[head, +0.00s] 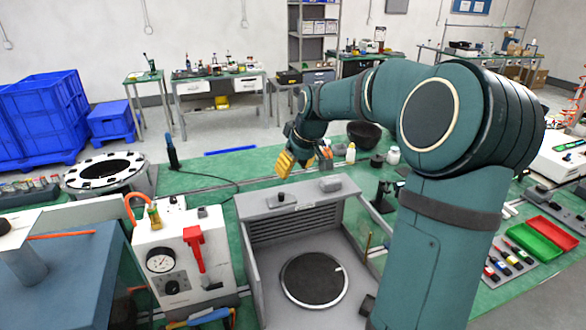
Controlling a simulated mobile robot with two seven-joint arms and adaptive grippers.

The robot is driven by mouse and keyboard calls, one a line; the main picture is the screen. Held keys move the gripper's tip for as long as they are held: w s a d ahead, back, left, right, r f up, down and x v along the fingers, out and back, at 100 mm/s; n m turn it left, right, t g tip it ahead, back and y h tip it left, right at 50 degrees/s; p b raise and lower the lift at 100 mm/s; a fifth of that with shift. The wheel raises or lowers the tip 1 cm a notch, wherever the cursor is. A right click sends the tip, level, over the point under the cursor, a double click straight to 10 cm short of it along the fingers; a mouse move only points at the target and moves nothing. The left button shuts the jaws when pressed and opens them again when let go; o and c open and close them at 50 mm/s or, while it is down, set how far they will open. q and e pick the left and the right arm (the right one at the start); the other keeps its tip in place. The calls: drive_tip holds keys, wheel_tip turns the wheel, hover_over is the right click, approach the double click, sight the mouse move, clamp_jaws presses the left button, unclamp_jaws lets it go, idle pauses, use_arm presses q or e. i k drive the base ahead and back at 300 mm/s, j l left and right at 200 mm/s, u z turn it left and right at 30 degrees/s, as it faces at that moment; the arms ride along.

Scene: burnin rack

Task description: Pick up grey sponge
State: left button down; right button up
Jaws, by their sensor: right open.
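A small grey rounded block (324,186), which looks like the grey sponge, lies on the flat top of the grey open-fronted housing (250,207). My right gripper (304,162), with yellow-orange fingers, is open above and just behind the housing's top. It is a little up and to the left of the grey block and looks apart from it. The gap between the fingers looks empty, but the view is small. My left gripper is not in view.
A dark knob (281,198) stands on the housing top beside the block. A gauge box (160,243) with a red lever stands left. A black bowl (363,134), white bottle (351,153) and white jar (393,155) stand behind. Green and red trays (551,233) lie right.

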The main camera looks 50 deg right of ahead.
sight(331, 182)
drive_tip(key=k, duration=1)
